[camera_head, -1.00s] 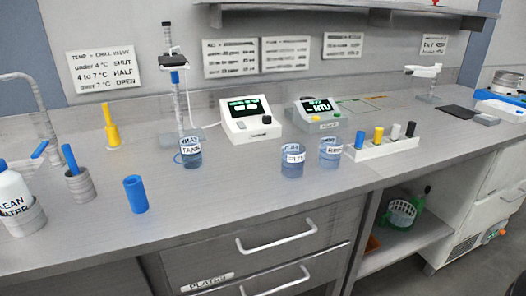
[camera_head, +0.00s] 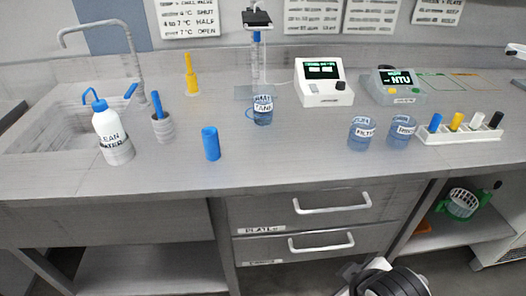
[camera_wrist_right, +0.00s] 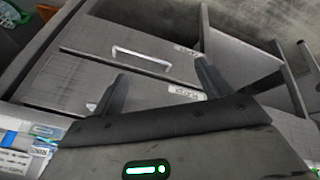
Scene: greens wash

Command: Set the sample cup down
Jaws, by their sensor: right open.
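Three clear cups with bluish contents stand upright on the counter in the head view. One labelled TANK (camera_head: 263,110) stands under the probe stand; a cup whose label seems to read FILTER (camera_head: 361,134) and another labelled cup (camera_head: 401,132) stand close together further right. I cannot tell which one is the sample cup. In the right wrist view, my right gripper (camera_wrist_right: 160,80) is open and empty, its fingers apart before the drawer fronts below the counter. Part of my right arm shows at the bottom of the head view. My left gripper is not in view.
A blue cylinder (camera_head: 211,143), a clean water bottle (camera_head: 113,135) and a holder (camera_head: 162,128) stand at the left by the sink. Two meters (camera_head: 322,82) (camera_head: 398,86) sit behind the cups. A white rack (camera_head: 460,134) holds coloured vials. The counter's front is clear.

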